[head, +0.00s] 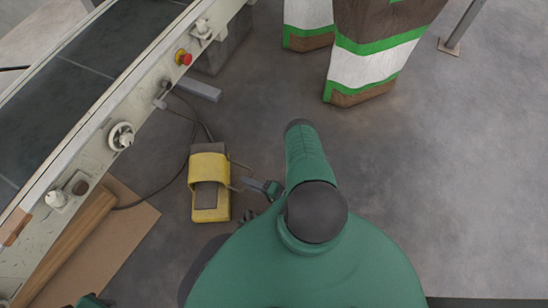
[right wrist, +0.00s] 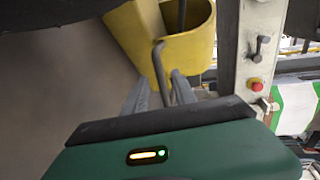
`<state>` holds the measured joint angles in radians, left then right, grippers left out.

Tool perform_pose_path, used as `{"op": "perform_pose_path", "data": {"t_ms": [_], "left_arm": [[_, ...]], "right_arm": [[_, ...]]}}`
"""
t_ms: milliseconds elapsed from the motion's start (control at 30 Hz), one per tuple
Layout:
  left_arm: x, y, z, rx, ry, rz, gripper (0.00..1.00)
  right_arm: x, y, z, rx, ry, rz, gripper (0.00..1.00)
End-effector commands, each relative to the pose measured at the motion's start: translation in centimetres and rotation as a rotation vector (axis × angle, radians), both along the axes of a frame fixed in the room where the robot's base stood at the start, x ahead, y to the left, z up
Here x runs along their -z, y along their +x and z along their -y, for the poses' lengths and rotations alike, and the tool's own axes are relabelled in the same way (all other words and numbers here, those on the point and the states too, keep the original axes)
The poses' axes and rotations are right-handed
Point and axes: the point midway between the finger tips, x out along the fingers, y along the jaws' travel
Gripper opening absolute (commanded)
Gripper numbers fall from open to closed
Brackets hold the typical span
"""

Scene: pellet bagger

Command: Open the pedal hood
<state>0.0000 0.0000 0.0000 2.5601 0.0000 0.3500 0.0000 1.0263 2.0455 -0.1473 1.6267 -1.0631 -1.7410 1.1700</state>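The yellow foot pedal (head: 210,213) stands on the floor beside the conveyor, with its yellow hood (head: 208,168) as a band over the dark tread. A thin bar handle (head: 240,165) sticks out from the hood's right side. My right gripper (head: 256,201) is just right of the pedal. In the right wrist view the hood (right wrist: 133,35) is ahead, and the grey bar handle (right wrist: 159,68) runs down between the spread fingers of my right gripper (right wrist: 160,90). I cannot tell whether they touch it. The left gripper's fingers do not show.
The conveyor frame (head: 105,115) with knobs and a red button (head: 184,58) runs along the left. A cable (head: 160,190) lies on the floor by the pedal. A cardboard sheet (head: 125,240) lies lower left. Striped sacks (head: 370,60) stand at the back. The right floor is clear.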

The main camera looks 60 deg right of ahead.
Motion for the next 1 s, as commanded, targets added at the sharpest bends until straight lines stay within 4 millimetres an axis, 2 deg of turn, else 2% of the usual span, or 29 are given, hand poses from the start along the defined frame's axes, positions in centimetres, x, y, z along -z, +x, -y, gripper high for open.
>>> {"op": "perform_pose_path", "data": {"t_ms": [33,100,300,400,600,1000], "left_arm": [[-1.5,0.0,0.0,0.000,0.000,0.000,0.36],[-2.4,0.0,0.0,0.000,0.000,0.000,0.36],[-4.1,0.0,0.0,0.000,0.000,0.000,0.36],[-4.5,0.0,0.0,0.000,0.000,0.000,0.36],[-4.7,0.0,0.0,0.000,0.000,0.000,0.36],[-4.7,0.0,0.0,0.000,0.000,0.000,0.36]], "right_arm": [[-1.1,-1.5,0.0,0.002,0.003,-0.004,0.33],[-1.4,-3.6,0.2,0.002,0.002,-0.004,0.33],[-2.3,-9.0,0.6,0.001,0.001,-0.004,0.33],[-2.5,-10.7,0.7,0.001,0.003,-0.003,0.33],[-2.5,-12.1,0.8,0.000,0.003,-0.002,0.33],[-2.5,-11.9,1.0,-0.003,-0.003,-0.006,0.33]]}}
